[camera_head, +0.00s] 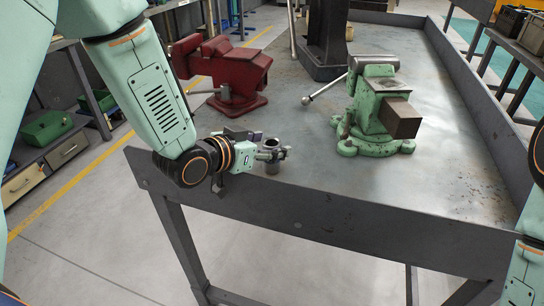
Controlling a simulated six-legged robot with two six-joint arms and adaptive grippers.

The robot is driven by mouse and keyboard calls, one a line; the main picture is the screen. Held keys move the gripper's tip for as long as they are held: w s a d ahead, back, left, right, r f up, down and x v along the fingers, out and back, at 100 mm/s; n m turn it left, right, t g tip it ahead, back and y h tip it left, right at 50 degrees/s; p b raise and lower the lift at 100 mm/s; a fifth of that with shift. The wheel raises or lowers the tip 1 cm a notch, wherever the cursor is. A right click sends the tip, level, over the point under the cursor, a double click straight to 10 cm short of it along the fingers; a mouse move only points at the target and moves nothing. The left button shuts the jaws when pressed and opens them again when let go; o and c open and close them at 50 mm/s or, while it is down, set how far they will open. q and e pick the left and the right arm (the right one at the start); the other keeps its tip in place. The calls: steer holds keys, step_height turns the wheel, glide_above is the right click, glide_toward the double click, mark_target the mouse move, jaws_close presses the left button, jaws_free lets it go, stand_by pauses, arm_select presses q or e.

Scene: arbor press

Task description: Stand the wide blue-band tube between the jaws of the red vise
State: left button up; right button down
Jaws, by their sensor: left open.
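The tube's open top shows between the fingers. A blue band on it cannot be made out, and contact with the fingers cannot be told. My right arm shows at the right edge, but its gripper is out of the picture.
The grey metal table (440,175) has a raised rim along its right side. A dark press column (325,40) stands at the back, and the green vise's handle reaches left. Bare tabletop lies between the tube and both vises.

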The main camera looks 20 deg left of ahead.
arm_select(q)
steer(key=shift+w+f, duration=0.1)
steer(key=shift+w, duration=0.05)
steer(key=shift+s+a, duration=0.15)
steer(key=shift+s, duration=0.05)
steer(key=c, duration=0.3)
steer(key=shift+w, duration=0.15)
steer(key=c, duration=0.9)
jaws_close()
